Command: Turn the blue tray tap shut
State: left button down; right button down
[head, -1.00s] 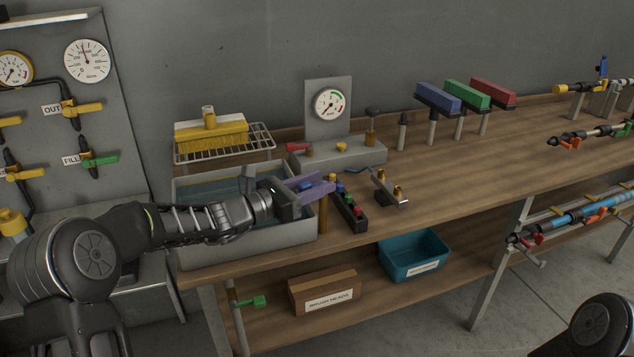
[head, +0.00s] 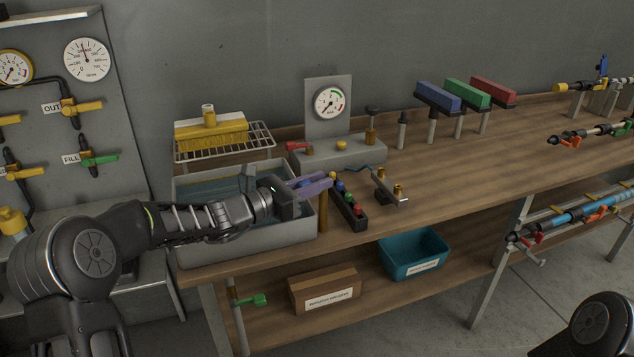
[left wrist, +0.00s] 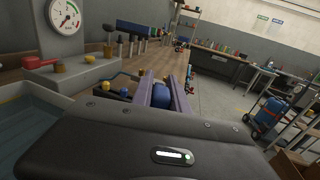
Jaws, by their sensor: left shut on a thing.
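The blue tap handle (left wrist: 162,97) shows between my two purple fingers in the left wrist view. A small part of it (head: 306,183) also shows between them in the head view. My left gripper (head: 326,182) is shut on this handle, just over the right rim of the grey tray (head: 245,239). A brass-coloured upright pipe (head: 323,212) stands below the fingers beside the tray. The fingers hide most of the tap, so I cannot tell its angle well. My right gripper is out of view.
A black rack with coloured knobs (head: 350,208) stands close to the right of the fingers. A gauge block (head: 343,154) is behind, and a small bracket with brass fittings (head: 390,190) is further right.

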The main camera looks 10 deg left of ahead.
pick_arm(q)
jog(key=shift+w+a+r+m+g+h+p, duration=0.2)
jog(key=shift+r+m+g+h+p, duration=0.35)
jog(key=shift+p, duration=0.7)
jog(key=shift+f+m+g+h+p, duration=0.35)
jog(key=shift+m+g+h+p, duration=0.35)
jog(key=shift+m+g+h, duration=0.35)
jog(key=shift+f+g, duration=0.1)
jog(key=shift+g, duration=0.3)
jog(key=c, duration=1.3)
grip_release()
jog(key=shift+f, duration=0.1)
jog(key=shift+a, duration=0.1)
